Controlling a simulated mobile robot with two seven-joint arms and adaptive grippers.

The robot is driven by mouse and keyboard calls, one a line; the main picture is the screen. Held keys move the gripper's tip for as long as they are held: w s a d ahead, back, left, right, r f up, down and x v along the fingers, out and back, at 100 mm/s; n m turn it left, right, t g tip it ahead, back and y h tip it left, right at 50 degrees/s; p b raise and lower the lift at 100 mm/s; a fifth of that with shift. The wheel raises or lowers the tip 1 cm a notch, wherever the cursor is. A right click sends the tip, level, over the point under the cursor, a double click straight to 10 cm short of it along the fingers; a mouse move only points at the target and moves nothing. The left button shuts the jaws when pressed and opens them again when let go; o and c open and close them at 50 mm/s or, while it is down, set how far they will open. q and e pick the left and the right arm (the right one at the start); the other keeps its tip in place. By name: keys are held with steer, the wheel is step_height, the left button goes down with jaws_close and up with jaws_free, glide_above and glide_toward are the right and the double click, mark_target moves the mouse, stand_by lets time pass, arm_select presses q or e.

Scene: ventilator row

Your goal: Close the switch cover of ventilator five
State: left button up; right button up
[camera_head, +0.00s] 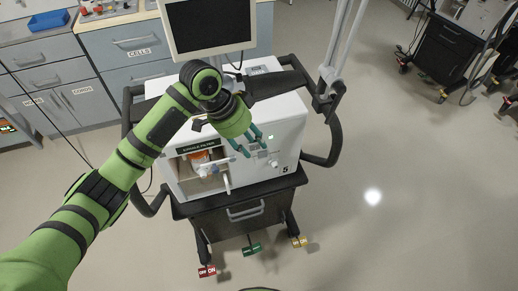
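Ventilator five (290,130) is a white box with a "5" on its front, on a dark wheeled cart in the middle of the view. My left gripper (255,146) reaches over its top from the left, with teal fingers pointing down in front of the front panel. The fingers look spread apart, with nothing seen between them. I cannot tell whether they touch the panel. A small green light shows just right of the fingers. I cannot make out the switch cover or its position; the gripper hides part of the panel. My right gripper is not in view.
A monitor (208,25) stands behind the ventilator. An open compartment (203,165) with an orange-and-white part is at the front left. Black handles (334,140) flank the cart, and coloured tags hang below. Drawers (130,42) line the back left.

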mark_target(260, 153)
arm_select(q)
steer(key=x, duration=0.1)
steer(key=p+x, duration=0.1)
steer(key=x, duration=0.2)
steer(key=shift+w+d+f, duration=0.1)
steer(key=shift+w+f, duration=0.25)
steer(key=shift+w, duration=0.05)
steer(key=shift+d+f+p, duration=0.1)
steer(key=shift+f+p, duration=0.2)
steer(key=shift+f, duration=0.2)
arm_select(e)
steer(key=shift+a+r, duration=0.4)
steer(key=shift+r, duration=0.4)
arm_select(q)
steer(key=shift+c, duration=0.4)
jaws_close()
